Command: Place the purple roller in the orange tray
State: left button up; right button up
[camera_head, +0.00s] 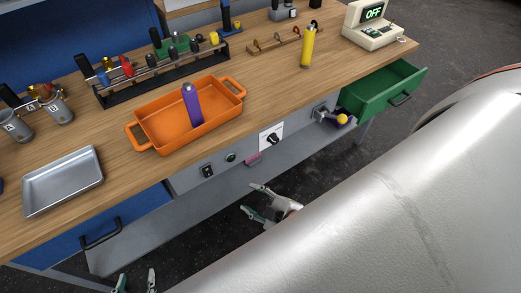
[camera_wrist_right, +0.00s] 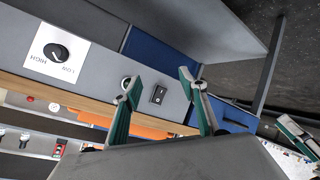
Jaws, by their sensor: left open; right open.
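The purple roller (camera_head: 193,106) stands roughly upright inside the orange tray (camera_head: 160,141) on the wooden workbench. Its lower end appears to rest on the tray floor, and no gripper touches it. A strip of the orange tray (camera_wrist_right: 148,131) also shows behind the fingers in the right wrist view. My right gripper (camera_head: 252,199) is open and empty in front of the bench, below the tabletop; its spread fingers show in the right wrist view (camera_wrist_right: 160,80). My left gripper (camera_head: 136,280) is open and empty at the bottom edge, partly cut off.
A silver tray (camera_head: 63,183) lies left of the orange tray. A black tool rack (camera_head: 165,77) stands behind it. A yellow cylinder (camera_head: 307,47) stands to the right. A green drawer (camera_head: 383,92) is open at the bench's right end. A control panel (camera_head: 271,137) fronts the bench.

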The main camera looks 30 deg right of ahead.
jog(key=s+f+m, duration=0.1)
jog(key=m, duration=0.1)
jog(key=s+f+m, duration=0.1)
jog(key=s+m, duration=0.1)
jog(key=m, duration=0.1)
jog(key=shift+s+d+f+m+g, duration=0.2)
jog(key=shift+d+f+m+g, duration=0.1)
jog(key=shift+d+f, duration=0.1)
jog(key=shift+a, duration=0.1)
dwell(0.7)
